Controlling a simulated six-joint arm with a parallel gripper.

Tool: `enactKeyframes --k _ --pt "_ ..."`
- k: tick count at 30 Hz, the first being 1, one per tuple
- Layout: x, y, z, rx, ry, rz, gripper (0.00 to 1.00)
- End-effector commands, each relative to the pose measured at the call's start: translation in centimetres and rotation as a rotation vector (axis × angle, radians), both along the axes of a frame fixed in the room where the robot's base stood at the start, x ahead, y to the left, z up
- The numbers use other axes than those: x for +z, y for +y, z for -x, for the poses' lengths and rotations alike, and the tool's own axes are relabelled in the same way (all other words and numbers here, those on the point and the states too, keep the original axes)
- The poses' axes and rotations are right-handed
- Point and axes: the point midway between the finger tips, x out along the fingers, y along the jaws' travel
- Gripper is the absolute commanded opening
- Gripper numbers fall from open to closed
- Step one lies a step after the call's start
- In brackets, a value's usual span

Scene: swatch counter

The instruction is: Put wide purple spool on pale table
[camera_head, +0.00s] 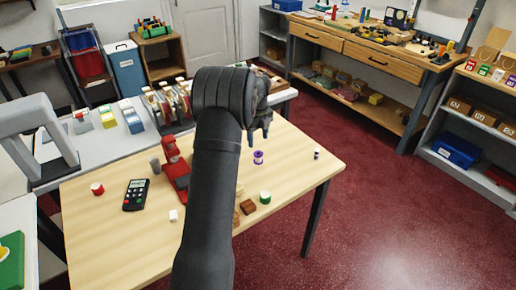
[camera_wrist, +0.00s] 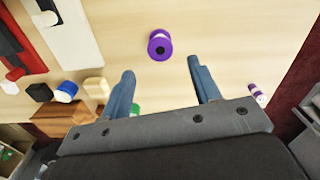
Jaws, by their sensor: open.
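The wide purple spool (camera_head: 258,157) stands on the light wood table (camera_head: 315,172), right of my arm. In the wrist view the spool (camera_wrist: 160,47) is seen from above, with a dark centre hole, just beyond and between my fingertips. My gripper (camera_head: 260,132) is open and empty, pointing down above the table close to the spool; its blue-grey fingers (camera_wrist: 160,70) are apart. A narrower purple and white spool (camera_head: 317,154) stands near the table's right edge and also shows in the wrist view (camera_wrist: 257,93). A whitish-grey table (camera_head: 112,152) adjoins behind.
A red device (camera_head: 175,165), a calculator (camera_head: 136,194), a red spool (camera_head: 97,188), a green spool (camera_head: 265,197) and a brown block (camera_head: 247,207) stand on the wood table. Swatch stands (camera_head: 131,116) line the whitish table. Wood between the two purple spools is clear.

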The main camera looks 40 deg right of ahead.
Motion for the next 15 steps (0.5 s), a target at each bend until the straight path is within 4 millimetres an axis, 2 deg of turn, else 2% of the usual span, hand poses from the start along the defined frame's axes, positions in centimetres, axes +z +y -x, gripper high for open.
enactKeyframes --k 1,6,15 --pt "1.0 0.0 0.0 0.000 -0.002 0.002 0.57" --pt "3.0 0.0 0.0 0.000 -0.001 0.000 0.57" --pt "3.6 0.0 0.0 0.000 0.001 -0.001 0.57"
